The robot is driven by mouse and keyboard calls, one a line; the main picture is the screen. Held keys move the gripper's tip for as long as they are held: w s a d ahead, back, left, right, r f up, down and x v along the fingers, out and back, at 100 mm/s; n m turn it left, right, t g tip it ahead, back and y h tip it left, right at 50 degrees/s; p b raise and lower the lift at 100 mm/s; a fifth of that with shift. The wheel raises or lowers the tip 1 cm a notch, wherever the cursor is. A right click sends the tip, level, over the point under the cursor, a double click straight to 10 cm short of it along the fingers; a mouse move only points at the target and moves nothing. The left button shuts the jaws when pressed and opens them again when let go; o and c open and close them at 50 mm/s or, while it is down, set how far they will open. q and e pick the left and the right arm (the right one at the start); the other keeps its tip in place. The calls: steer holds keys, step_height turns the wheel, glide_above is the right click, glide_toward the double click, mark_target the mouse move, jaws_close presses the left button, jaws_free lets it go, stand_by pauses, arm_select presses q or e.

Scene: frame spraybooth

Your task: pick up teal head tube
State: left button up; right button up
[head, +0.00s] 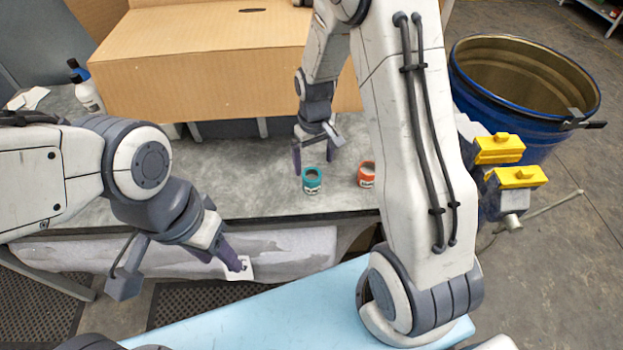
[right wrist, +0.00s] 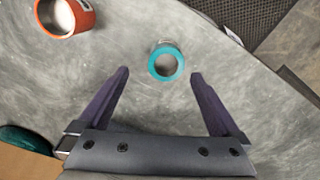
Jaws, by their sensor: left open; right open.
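The teal head tube (head: 312,181) is a short ring-ended cylinder with a pale label, standing on the grey table near its front edge. In the right wrist view the teal head tube (right wrist: 166,63) lies just beyond the fingertips, between their lines and apart from both. My right gripper (head: 315,158) is open and empty just behind and above the tube; its two purple fingers show in the right wrist view (right wrist: 158,72). My left gripper (head: 240,265) is at the front left, below the table edge, away from the tube. Its fingers overlap in the head view.
A large cardboard box (head: 220,75) fills the back of the table (head: 240,185). White bottles stand at the far left, and a blue drum (head: 525,125) is at the right.

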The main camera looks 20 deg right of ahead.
mark_target(312, 180)
steer(key=f, duration=0.1)
steer(key=f+p, duration=0.1)
steer(key=f, duration=0.2)
steer(key=shift+s+a+f+p, duration=0.35)
steer(key=shift+s+a, duration=0.05)
steer(key=shift+f, duration=0.55)
jaws_close()
steer(key=shift+r, duration=0.1)
